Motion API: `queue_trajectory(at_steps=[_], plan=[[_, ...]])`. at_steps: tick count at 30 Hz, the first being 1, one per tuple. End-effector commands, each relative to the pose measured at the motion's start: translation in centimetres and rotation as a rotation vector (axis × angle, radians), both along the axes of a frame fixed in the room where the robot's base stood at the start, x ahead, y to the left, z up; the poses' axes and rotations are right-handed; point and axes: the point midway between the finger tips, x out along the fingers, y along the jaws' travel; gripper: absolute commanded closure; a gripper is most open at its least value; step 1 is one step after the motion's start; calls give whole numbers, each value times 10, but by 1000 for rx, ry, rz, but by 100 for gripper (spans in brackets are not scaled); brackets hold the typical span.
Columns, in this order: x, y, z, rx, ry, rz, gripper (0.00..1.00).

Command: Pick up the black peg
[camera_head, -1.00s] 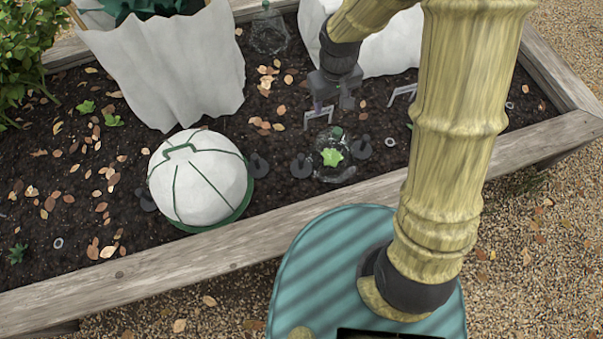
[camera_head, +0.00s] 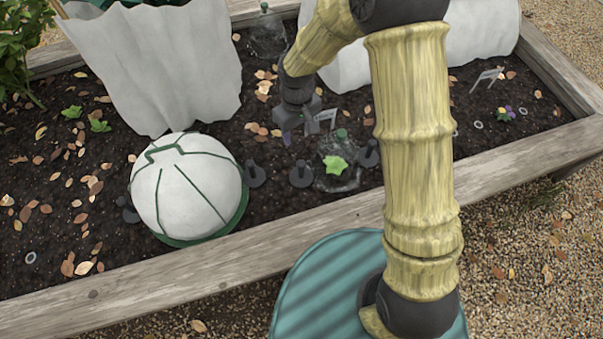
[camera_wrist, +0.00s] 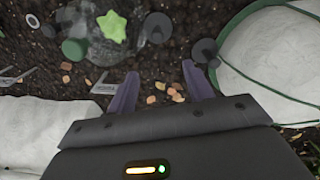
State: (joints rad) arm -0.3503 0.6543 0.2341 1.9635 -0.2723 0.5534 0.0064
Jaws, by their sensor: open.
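Several black pegs stand in the soil. One peg (camera_head: 255,175) is beside the white dome (camera_head: 187,185), another peg (camera_head: 301,174) stands left of the clear bottle, and a third (camera_head: 368,153) stands right of it. A further one (camera_head: 128,210) shows partly at the dome's left. My gripper (camera_head: 297,136) is open and empty above the soil, behind the two middle pegs. In the wrist view, two pegs, one (camera_wrist: 157,27) and the other by the dome (camera_wrist: 204,50), lie beyond my open fingers (camera_wrist: 160,70). No peg is between the fingers.
A clear bottle (camera_head: 338,180) with a green star-shaped plant (camera_head: 335,164) stands close to the pegs. White fabric covers (camera_head: 170,70) rise behind on the left and right. A small label (camera_head: 325,117) is near my gripper. The wooden bed edge (camera_head: 240,248) runs in front.

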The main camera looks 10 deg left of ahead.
Motion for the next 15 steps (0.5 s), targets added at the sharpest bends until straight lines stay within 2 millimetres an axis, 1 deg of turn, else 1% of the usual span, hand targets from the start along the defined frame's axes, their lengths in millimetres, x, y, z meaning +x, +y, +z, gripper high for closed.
queue_trajectory(at_steps=[1,15], plan=[[-1,0,-11,-2,4,1,49],[-1,-1,-94,-1,3,0,49]])
